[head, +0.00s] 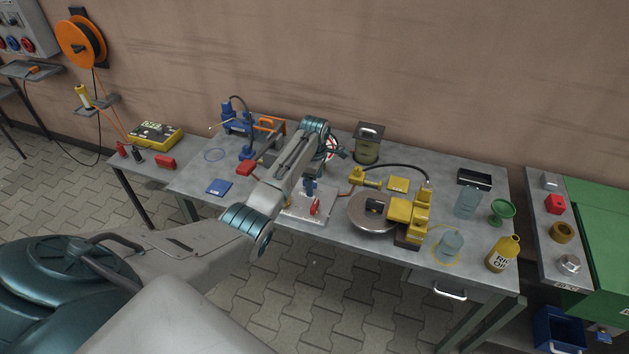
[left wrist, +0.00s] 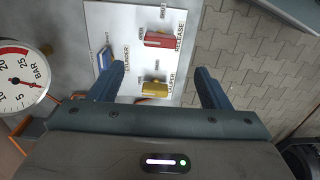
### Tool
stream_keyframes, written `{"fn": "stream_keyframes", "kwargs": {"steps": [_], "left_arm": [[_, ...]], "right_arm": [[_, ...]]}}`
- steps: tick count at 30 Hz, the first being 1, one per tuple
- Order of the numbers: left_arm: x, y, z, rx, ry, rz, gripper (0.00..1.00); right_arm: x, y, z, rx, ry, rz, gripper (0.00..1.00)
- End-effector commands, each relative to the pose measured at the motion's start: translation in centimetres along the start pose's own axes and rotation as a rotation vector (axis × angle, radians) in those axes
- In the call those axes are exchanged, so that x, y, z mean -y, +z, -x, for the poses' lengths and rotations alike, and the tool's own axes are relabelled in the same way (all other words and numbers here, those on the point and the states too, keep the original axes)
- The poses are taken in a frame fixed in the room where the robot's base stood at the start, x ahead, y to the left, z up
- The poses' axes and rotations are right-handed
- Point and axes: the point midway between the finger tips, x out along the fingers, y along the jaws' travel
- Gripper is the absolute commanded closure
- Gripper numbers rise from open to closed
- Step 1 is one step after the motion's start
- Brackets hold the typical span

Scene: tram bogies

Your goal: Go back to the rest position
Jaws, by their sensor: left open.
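My left arm reaches in from the left over the table in the head view. My left gripper (head: 310,184) is partly hidden behind the arm, low over a pale lever panel (head: 296,212). In the left wrist view my left gripper (left wrist: 160,72) is open, with its two blue fingers well apart and nothing between their tips. Past the fingers lies the white panel (left wrist: 120,20) with a red lever (left wrist: 158,40), a yellow lever (left wrist: 154,88) and a blue lever (left wrist: 103,58). No finger visibly grips a lever. My right gripper is not in view.
A pressure gauge (left wrist: 20,80) is close on the left in the wrist view. A blue pump (head: 240,122) stands behind left.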

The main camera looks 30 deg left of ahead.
Motion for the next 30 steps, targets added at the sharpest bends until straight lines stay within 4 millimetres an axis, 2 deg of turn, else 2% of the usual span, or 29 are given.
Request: {"fn": "stream_keyframes", "kwargs": {"steps": [14,17,20,23,27,30], "left_arm": [[0.0,0.0,0.0,0.000,0.000,-0.001,0.29],[0.6,0.1,-0.5,-0.004,0.003,-0.029,0.29],[2.2,0.5,-1.8,-0.018,0.015,-0.122,0.29],[5.2,1.2,-3.7,-0.040,0.035,-0.282,0.29],[10.6,2.3,-5.8,-0.075,0.070,-0.549,0.29],[14.8,3.0,-6.7,-0.097,0.091,-0.736,0.29]], "right_arm": [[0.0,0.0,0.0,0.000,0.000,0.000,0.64],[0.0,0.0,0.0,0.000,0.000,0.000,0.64],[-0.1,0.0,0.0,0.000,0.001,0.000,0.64],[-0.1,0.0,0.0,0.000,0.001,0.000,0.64],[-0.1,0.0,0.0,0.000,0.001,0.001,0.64],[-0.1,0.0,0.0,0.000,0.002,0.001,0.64]]}}
